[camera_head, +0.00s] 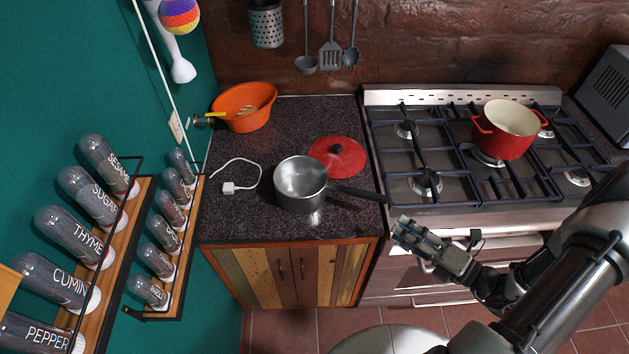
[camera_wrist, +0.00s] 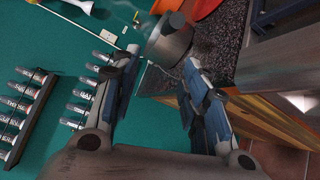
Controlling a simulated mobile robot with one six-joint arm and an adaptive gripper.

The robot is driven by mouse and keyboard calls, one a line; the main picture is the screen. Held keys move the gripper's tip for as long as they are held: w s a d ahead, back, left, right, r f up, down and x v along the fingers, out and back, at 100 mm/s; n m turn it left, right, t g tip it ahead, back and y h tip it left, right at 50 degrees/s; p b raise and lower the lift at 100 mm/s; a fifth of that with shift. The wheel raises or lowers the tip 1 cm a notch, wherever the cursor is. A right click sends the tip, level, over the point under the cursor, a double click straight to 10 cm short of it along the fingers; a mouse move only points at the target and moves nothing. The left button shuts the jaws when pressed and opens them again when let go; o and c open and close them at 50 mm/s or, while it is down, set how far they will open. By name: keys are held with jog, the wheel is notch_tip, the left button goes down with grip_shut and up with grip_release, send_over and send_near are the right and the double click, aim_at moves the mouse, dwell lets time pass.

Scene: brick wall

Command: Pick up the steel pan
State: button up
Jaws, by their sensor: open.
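The steel pan (camera_head: 302,192) stands upright on the dark speckled countertop (camera_head: 235,218). Its black handle (camera_head: 357,193) points right, with its end near the stove's left edge. My gripper (camera_head: 400,232) is in front of the counter, to the right of the pan and below the handle's end, apart from both. In the wrist view my gripper (camera_wrist: 158,77) is open and empty, and the pan (camera_wrist: 168,42) shows beyond its fingertips.
A red lid (camera_head: 325,158) lies behind the pan, and an orange bowl (camera_head: 243,122) stands at the back left. A white charger (camera_head: 230,188) lies left of the pan. A red pot (camera_head: 505,140) stands on the stove (camera_head: 440,205). Spice racks (camera_head: 130,240) line the left wall.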

jog(key=m+t, duration=0.1)
jog(key=b, duration=0.1)
send_near(355, 194)
jog(key=shift+m+h, duration=0.4)
jog(key=x, duration=0.4)
jog(key=shift+w+a+f, duration=0.1)
jog(key=shift+w+f, duration=0.05)
jog(key=shift+f, duration=0.15)
jog(key=shift+r+b+x, duration=0.15)
jog(key=shift+b+x, duration=0.05)
jog(key=shift+x, duration=1.3)
jog(key=shift+r+b+x, duration=0.15)
jog(key=shift+b+x, duration=0.05)
jog(key=shift+x, duration=1.25)
grip_shut()
jog(key=shift+w, duration=0.1)
